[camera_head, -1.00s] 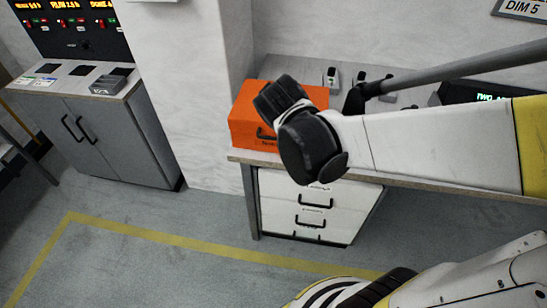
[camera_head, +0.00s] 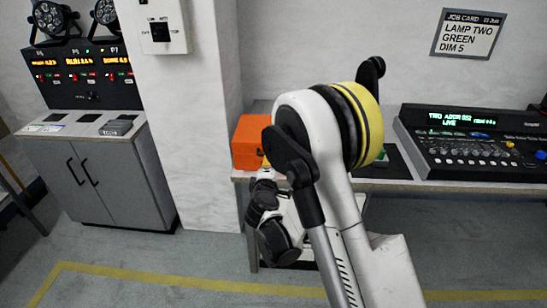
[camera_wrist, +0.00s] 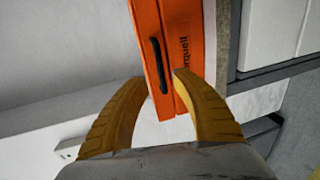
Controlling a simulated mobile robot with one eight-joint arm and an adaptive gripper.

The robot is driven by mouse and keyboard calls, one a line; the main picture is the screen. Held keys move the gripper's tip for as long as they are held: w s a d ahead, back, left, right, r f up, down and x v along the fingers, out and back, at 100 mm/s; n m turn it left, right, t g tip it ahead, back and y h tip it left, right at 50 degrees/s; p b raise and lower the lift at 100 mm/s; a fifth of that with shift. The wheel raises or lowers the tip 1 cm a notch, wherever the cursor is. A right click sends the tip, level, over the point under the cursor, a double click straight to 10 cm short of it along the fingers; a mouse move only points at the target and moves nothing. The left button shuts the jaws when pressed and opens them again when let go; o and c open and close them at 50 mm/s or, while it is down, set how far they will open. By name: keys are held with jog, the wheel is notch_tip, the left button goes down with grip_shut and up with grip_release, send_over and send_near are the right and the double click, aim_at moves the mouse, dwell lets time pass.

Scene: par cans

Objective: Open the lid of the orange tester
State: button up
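The orange tester (camera_head: 250,141) is a closed box on the left end of the desk in the head view, partly hidden behind my arm. In the wrist view the tester (camera_wrist: 182,30) shows its front with a dark handle (camera_wrist: 160,64) and dark lettering, turned on its side in the picture. My gripper (camera_wrist: 155,78) has two yellow fingers spread apart, with the lower end of the box and handle between or just beyond their tips. Nothing is gripped. I cannot tell whether a finger touches the box.
The desk edge (camera_wrist: 270,78) runs close to the right of the tester in the wrist view. A lighting console (camera_head: 470,150) stands on the desk at right. A white pillar (camera_head: 185,120) rises left of the desk. A grey cabinet (camera_head: 95,180) stands farther left.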

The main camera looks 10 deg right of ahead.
jog(key=b+x, duration=0.2)
jog(key=x, duration=0.5)
jog(key=shift+c, duration=0.2)
grip_shut()
